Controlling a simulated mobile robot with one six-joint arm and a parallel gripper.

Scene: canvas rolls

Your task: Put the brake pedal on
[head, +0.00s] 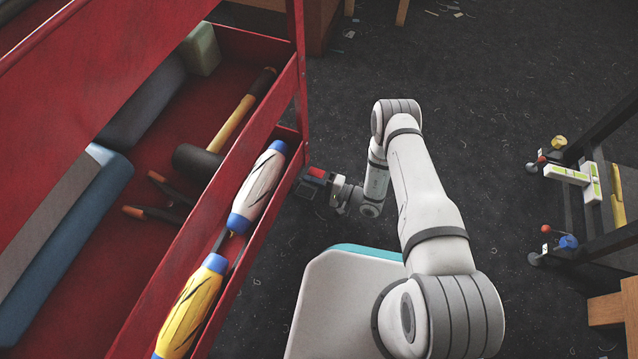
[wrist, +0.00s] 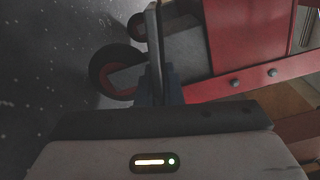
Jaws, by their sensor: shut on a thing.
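My gripper (wrist: 160,88) points down beside the red cart's lower part in the wrist view. Its dark fingers are close together around a thin grey piece (wrist: 154,50), seen edge-on; I cannot tell what this piece belongs to. In the head view my gripper (head: 308,182) is low, just right of the red cart, with a bright red patch at its tip. In the wrist view a dark wheel (wrist: 98,68) with a red rim lies just left of the fingers, and a smaller wheel (wrist: 136,27) shows beyond. I cannot make out a brake pedal for certain.
The red cart (head: 252,136) fills the left and holds a mallet (head: 198,160) and screwdrivers (head: 257,188). A dark frame (head: 600,235) with coloured knobs stands at the right, near wooden legs (head: 606,308). Open dark floor (head: 490,110) lies between.

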